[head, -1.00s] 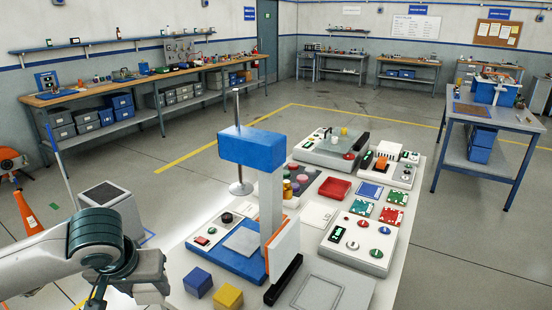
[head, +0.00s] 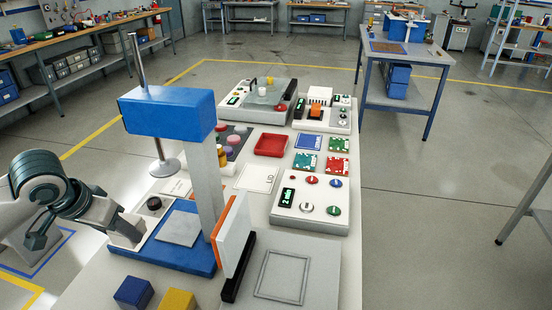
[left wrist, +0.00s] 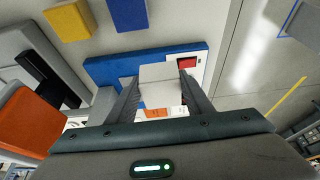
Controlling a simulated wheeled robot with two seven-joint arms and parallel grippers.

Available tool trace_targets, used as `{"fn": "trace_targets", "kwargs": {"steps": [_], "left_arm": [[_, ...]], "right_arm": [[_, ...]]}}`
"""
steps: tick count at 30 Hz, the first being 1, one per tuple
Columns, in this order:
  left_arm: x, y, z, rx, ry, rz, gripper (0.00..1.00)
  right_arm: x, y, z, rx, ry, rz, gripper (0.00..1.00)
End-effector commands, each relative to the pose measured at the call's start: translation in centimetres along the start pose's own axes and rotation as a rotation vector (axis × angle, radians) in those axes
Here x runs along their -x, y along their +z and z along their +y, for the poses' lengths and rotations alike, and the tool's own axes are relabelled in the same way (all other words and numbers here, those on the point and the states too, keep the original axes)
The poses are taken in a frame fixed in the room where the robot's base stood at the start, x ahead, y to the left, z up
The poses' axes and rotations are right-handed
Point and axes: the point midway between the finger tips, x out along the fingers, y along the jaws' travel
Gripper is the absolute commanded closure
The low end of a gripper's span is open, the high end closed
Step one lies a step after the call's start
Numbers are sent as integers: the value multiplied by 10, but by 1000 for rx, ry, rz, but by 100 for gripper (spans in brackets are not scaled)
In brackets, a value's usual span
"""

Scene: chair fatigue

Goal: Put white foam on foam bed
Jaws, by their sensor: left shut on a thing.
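My left gripper (left wrist: 158,100) is shut on a pale block, which looks like the white foam (left wrist: 159,92), between its fingers in the left wrist view. In the head view this gripper (head: 126,232) is at the left edge of the blue press base (head: 206,258), over a white control panel; the foam is hard to make out there. A flat grey pad (head: 180,229) lies on that base under the blue press head and looks like the foam bed. I cannot tell whether foam and pad touch. My right gripper is not in view.
A pale column (head: 206,180) and the blue head (head: 168,111) rise over the pad. An upright orange-and-white panel (head: 230,235) stands right of it. A blue cube (head: 133,292) and a yellow cube (head: 177,300) sit in front.

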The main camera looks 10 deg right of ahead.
Motion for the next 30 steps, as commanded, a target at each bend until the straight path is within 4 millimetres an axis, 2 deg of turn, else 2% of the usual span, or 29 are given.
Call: {"fn": "trace_targets", "kwargs": {"steps": [22,26,30], "left_arm": [[-1,1,-4,-9,3,2,75],[-5,7,-13,-7,2,-1,75],[-13,19,-32,-4,1,-3,75]], "right_arm": [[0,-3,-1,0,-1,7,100],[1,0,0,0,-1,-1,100],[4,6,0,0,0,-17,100]]}}
